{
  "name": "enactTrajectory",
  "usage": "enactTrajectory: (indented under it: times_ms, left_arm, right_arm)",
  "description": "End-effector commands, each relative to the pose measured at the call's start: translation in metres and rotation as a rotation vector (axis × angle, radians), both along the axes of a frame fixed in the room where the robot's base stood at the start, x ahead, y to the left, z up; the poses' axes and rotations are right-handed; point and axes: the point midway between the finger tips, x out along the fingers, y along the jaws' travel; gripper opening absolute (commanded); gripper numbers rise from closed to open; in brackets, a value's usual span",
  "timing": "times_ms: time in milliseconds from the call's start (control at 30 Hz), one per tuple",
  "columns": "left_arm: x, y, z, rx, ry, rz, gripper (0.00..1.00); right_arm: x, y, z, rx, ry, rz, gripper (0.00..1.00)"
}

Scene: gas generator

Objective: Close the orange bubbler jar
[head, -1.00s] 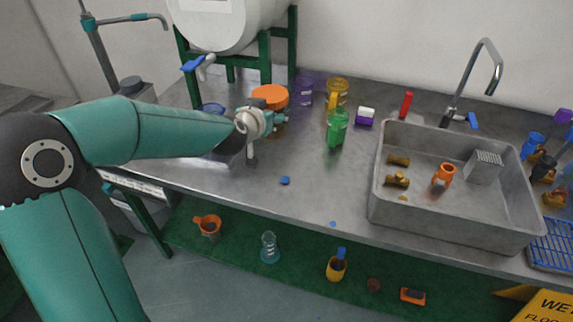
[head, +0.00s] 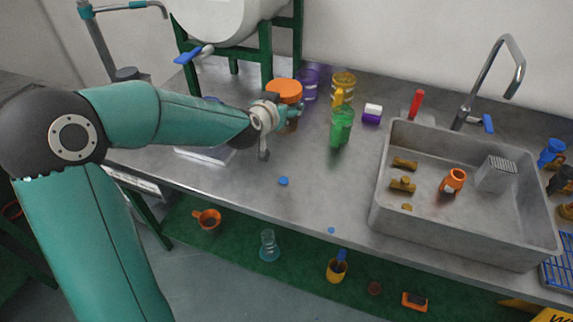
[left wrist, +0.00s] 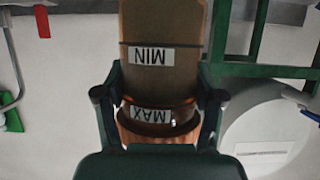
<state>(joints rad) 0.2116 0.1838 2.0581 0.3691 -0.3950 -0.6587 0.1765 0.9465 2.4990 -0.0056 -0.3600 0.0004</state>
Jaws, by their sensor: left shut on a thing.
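The orange bubbler jar (left wrist: 165,60) is between the fingers of my left gripper (left wrist: 158,115) in the left wrist view, its MIN and MAX labels upside down there. In the head view its wide orange top (head: 284,88) shows above my left gripper (head: 287,112), near the back of the bench. The gripper is shut on the jar's body from the side. My arm and gripper hide much of the body and its base, and I cannot tell whether the top is seated. My right gripper is not in view.
A green jar (head: 342,122), a yellow jar (head: 343,88) and a purple jar (head: 309,82) stand close to the right. A green frame (head: 267,62) with a white tank is behind. A grey sink (head: 460,232) fills the right; the bench front is mostly clear.

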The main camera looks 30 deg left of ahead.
Motion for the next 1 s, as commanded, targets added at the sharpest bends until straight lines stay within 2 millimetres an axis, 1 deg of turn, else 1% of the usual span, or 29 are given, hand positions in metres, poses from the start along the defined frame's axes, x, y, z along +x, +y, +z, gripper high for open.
enactTrajectory:
  times_ms: [33, 133, 167, 200, 400, 500, 600, 667, 1000]
  left_arm:
    - [0.0, 0.0, -0.019, 0.001, 0.004, 0.0, 0.0]
    - [-0.001, 0.0, -0.045, -0.001, 0.006, 0.0, 0.0]
    - [-0.001, 0.001, -0.052, 0.0, 0.006, 0.001, 0.0]
    - [-0.001, 0.001, -0.062, -0.001, 0.006, 0.001, 0.0]
    - [0.0, 0.001, -0.109, -0.001, 0.004, 0.001, 0.0]
    - [-0.001, 0.001, -0.125, -0.002, 0.002, 0.001, 0.0]
    - [0.0, 0.001, -0.134, 0.0, 0.0, 0.002, 0.0]
    - [0.0, 0.001, -0.137, 0.0, -0.001, 0.002, 0.0]
    - [0.0, 0.001, -0.139, 0.0, -0.001, 0.002, 0.0]
  right_arm:
    - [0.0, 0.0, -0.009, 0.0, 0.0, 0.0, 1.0]
    - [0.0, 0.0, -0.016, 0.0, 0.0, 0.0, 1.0]
    - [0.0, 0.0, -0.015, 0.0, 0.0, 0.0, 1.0]
    - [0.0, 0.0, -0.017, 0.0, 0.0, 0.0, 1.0]
    - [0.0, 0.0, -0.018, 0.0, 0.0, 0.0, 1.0]
    - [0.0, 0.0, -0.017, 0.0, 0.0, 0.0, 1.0]
    - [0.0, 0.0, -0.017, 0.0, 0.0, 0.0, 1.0]
    - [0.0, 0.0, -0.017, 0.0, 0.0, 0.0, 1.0]
    - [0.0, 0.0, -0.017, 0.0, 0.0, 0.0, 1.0]
